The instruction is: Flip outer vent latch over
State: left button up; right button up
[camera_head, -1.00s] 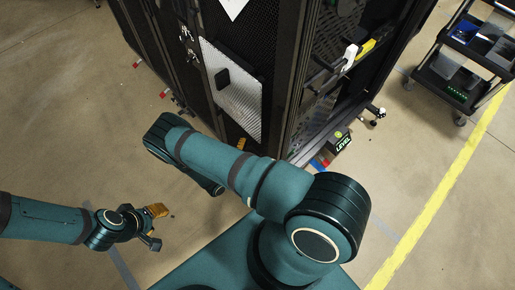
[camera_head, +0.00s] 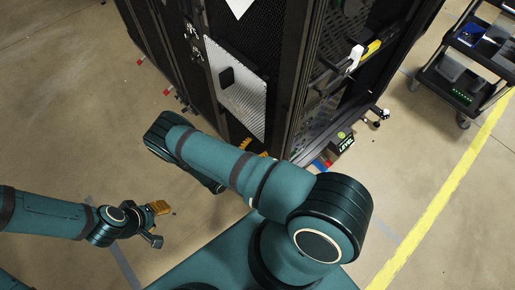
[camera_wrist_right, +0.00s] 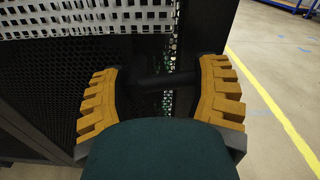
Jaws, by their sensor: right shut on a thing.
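My right gripper (camera_head: 255,149) is low at the front of the black rack (camera_head: 277,75), mostly hidden behind my right arm in the head view; only its orange fingertips show. In the right wrist view its two orange-padded fingers (camera_wrist_right: 163,95) stand wide apart, one at each end of a dark horizontal bar (camera_wrist_right: 160,81). The bar seems to be the outer vent latch, and the gripper is shut on it. It lies in front of dark perforated mesh (camera_wrist_right: 75,75). My left gripper (camera_head: 155,225) is empty over the floor at lower left, fingers apart.
A black cart (camera_head: 468,70) stands at upper right beside a yellow floor line (camera_head: 450,180). The floor at left is clear.

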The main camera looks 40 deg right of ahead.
jog(key=shift+d+r+n, duration=0.1)
jog(key=shift+r+n, duration=0.25)
jog(key=shift+n, duration=0.9)
jog(key=shift+d+r+n, duration=0.1)
jog(key=shift+r+n, duration=0.2)
jog(key=shift+n, duration=0.95)
jog(key=o, duration=1.1)
jog(key=shift+r, duration=0.1)
jog(key=shift+a, duration=0.1)
jog(key=shift+w+a, duration=0.1)
jog(key=shift+a, duration=0.35)
jog(key=a, duration=0.6)
jog(key=shift+s+a, duration=0.3)
jog(key=shift+s, duration=0.05)
